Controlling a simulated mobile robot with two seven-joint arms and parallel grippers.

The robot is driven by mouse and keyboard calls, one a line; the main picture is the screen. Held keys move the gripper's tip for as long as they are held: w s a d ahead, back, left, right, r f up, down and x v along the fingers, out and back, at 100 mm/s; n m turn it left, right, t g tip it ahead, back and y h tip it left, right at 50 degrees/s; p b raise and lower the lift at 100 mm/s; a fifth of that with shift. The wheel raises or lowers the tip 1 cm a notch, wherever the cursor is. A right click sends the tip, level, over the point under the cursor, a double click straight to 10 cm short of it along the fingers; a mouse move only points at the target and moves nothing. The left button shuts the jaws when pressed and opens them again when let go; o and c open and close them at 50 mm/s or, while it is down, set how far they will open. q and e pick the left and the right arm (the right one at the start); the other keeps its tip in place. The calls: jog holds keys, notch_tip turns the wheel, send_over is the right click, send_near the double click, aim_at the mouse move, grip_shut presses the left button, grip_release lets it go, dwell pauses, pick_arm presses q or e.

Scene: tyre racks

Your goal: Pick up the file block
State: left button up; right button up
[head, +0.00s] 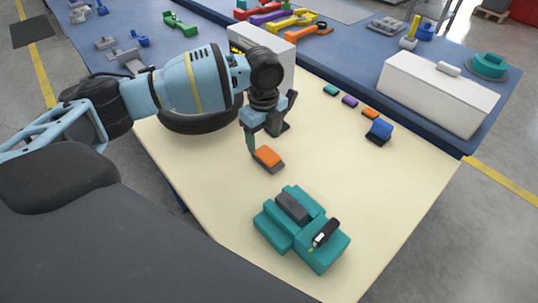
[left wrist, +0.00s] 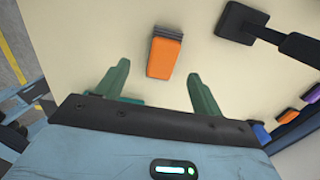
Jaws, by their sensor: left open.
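A small block with an orange top and a dark grey base, which looks like the file block (head: 268,157), lies on the cream table top. It also shows in the left wrist view (left wrist: 165,56), beyond and between the fingertips. My left gripper (head: 266,138) is above the table at the block's far side in the head view. Its two green fingers (left wrist: 158,72) are spread apart with nothing between them, and I cannot tell the exact height gap. My right gripper is out of view.
A teal fixture (head: 272,233) with a dark insert and black tool stands near the front. A blue block (head: 380,130) and several small coloured pieces lie at the back right. A black square-headed item (left wrist: 240,22) lies near the block. A white box (head: 437,92) is behind.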

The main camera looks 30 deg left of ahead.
aim_at(267, 153)
pick_arm(q)
notch_tip(267, 153, down, 2)
jog(key=shift+w, duration=0.1)
jog(key=shift+f, duration=0.15)
jog(key=f, duration=0.5)
jog(key=shift+w+d, duration=0.15)
jog(key=shift+d, duration=0.05)
jog(key=shift+r, duration=0.1)
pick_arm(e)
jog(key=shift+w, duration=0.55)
